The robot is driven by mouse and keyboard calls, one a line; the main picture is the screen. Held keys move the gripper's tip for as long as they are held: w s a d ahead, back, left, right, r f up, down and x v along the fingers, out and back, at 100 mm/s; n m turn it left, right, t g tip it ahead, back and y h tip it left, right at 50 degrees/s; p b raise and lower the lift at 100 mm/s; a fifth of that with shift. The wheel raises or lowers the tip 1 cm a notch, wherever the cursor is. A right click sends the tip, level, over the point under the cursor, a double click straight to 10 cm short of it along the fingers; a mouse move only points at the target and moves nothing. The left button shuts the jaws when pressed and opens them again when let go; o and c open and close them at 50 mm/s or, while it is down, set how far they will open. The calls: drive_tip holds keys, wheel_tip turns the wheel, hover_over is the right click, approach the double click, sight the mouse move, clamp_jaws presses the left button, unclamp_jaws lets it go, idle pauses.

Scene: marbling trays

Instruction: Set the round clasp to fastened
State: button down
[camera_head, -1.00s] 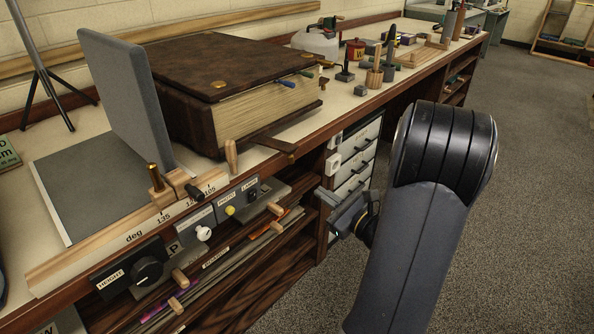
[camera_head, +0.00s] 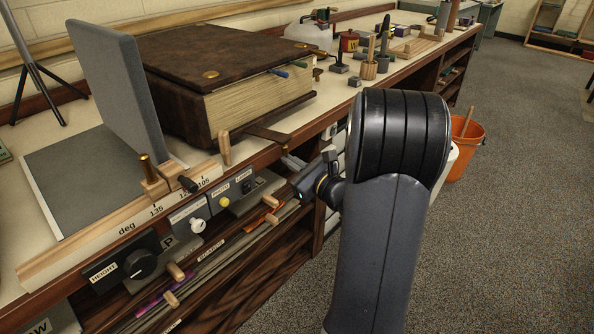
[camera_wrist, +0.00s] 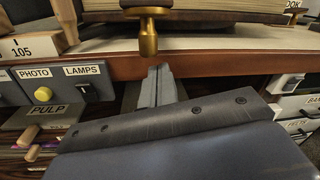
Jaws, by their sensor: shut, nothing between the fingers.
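A large brown book (camera_head: 175,105) lies shut on the bench, with a round brass boss (camera_head: 210,74) on its cover. A dark strap (camera_head: 268,134) sticks out from its lower edge toward the bench front. In the wrist view a brass knob (camera_wrist: 148,38) hangs below the strap end (camera_wrist: 148,12). I cannot tell for sure which part is the round clasp. My gripper (camera_head: 300,180) is at the bench front, below the strap. In the wrist view its fingers (camera_wrist: 158,72) are shut and empty, just below the knob and apart from it in the picture.
Below the bench edge is a panel with a HEIGHT dial (camera_head: 140,264), a white knob (camera_head: 197,225) and a yellow button (camera_head: 224,201). A grey upright board (camera_head: 115,85) stands left of the book. Drawers (camera_wrist: 298,108) lie right. An orange bucket (camera_head: 465,150) stands on the floor.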

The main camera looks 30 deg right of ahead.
drive_tip(key=shift+s+a+r, duration=0.1)
drive_tip(key=shift+s+r, duration=0.2)
drive_tip(key=shift+r, duration=0.25)
